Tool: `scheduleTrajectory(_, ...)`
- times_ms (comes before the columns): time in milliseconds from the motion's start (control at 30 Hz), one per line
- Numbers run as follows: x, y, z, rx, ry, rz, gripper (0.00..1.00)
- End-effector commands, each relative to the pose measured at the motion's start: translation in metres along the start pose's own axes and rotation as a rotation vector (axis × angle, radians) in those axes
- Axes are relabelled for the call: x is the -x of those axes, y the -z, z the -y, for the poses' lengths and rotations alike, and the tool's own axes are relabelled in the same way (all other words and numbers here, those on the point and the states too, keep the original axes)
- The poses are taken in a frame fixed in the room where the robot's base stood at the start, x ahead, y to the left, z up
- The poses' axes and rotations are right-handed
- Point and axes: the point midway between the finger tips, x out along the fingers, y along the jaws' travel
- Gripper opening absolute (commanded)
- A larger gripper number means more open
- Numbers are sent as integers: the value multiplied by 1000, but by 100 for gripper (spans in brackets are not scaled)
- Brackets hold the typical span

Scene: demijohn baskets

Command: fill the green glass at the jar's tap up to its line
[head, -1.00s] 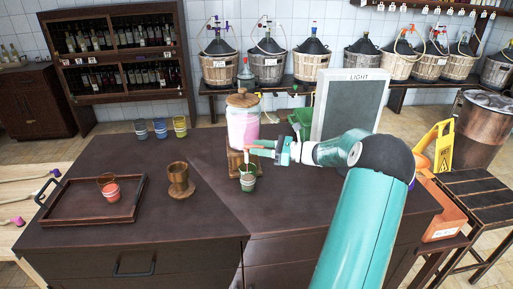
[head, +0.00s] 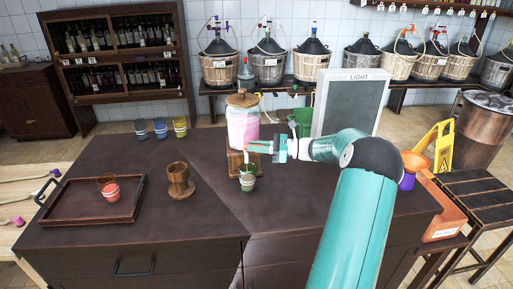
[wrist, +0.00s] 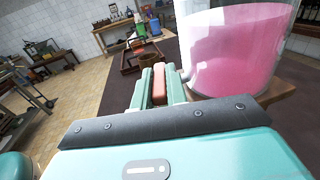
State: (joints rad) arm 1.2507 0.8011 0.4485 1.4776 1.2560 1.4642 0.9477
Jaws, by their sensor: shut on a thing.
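The glass jar (head: 243,126) of pink liquid stands on a wooden stand near the counter's back edge. It fills the upper right of the wrist view (wrist: 235,50). The green glass (head: 248,183) is upright below the jar's front, under the tap. Its line and its fill level are too small to read. My gripper (head: 259,149) is at the jar's front, above the glass. In the wrist view its fingers (wrist: 158,88) are shut on a red piece (wrist: 159,86), which looks like the tap's handle. The tap's spout is mostly hidden.
Several coloured glasses (head: 160,128) stand at the back left. A light panel (head: 348,105) and a green container (head: 303,120) stand behind my arm.

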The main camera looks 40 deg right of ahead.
Motion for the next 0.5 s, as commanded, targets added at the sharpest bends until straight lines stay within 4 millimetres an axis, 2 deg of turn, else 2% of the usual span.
scheduleTrajectory(233, -2, 0, 8, 3, -173, 2, 0)
scheduleTrajectory(500, -1, 0, 9, 0, -239, -1, 0)
